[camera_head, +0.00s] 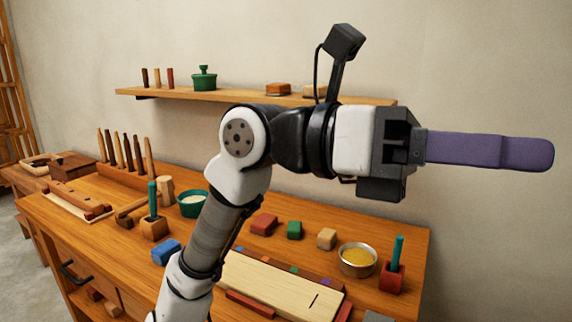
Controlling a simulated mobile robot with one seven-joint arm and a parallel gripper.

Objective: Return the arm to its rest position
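My arm rises from the bottom of the head view and bends at the elbow, so its upper part reaches level to the right. My gripper (490,151) points right, high above the workbench and in front of the bare wall. Its long purple end is seen side-on as one bar, so I cannot see a gap between fingers. No separate object shows clearly at its tip. The gripper touches nothing around it.
A wooden workbench (410,250) lies below, with a bowl of yellow grain (358,258), a red block with a teal handle (392,277), a pale board (265,284) and several small blocks. A wall shelf (160,92) runs behind my arm. Air right of my gripper is clear.

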